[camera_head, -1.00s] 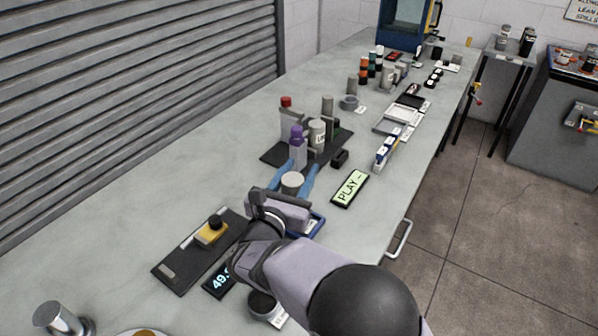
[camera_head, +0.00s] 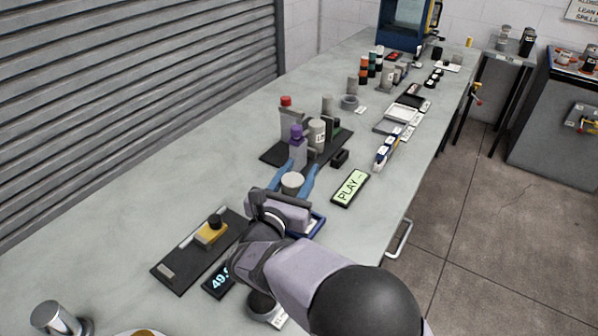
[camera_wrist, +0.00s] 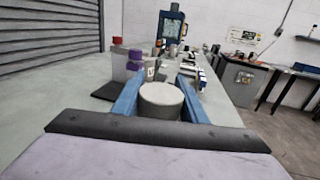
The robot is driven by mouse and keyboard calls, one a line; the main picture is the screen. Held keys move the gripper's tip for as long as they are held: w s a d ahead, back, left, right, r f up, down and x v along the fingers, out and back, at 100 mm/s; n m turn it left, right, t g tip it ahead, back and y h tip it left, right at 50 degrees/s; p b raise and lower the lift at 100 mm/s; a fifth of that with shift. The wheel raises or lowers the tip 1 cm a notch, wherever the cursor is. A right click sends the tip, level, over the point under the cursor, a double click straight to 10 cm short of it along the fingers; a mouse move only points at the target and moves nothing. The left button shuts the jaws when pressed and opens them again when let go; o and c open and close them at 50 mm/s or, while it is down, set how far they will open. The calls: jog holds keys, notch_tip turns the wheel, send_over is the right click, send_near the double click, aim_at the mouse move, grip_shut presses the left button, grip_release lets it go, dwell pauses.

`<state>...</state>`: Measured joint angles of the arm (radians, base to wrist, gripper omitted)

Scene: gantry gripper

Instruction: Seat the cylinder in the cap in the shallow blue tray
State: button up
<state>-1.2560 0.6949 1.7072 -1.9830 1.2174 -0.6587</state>
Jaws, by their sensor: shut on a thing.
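A pale grey cylinder (camera_head: 292,182) is between the two blue fingers of my gripper (camera_head: 301,171), with its round top face showing. In the wrist view the cylinder (camera_wrist: 161,100) fills the space between the fingers, and my gripper (camera_wrist: 160,88) is shut on it. The shallow blue tray (camera_head: 318,226) shows only as a blue rim at the right of my wrist in the head view. My gripper and arm hide most of it. The cap in the tray is hidden from both views. I cannot tell how high the cylinder is above the table.
A dark mat (camera_head: 274,158) beyond my fingers holds a purple-topped bottle (camera_head: 297,146), a red-topped bottle (camera_head: 290,120) and grey containers. A PLAY display (camera_head: 350,188) lies to the right. A black board (camera_head: 178,264) with a yellow block (camera_head: 211,232) lies left. The table's left side is clear.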

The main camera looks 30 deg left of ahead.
jog(key=shift+f+b, duration=0.95)
jog(key=shift+f, duration=0.2)
jog(key=o, duration=1.5)
jog(key=shift+f, duration=0.1)
jog(key=v, duration=0.7)
jog(key=shift+s+b, duration=0.2)
jog(key=shift+b, duration=0.2)
jog(key=shift+r, duration=0.2)
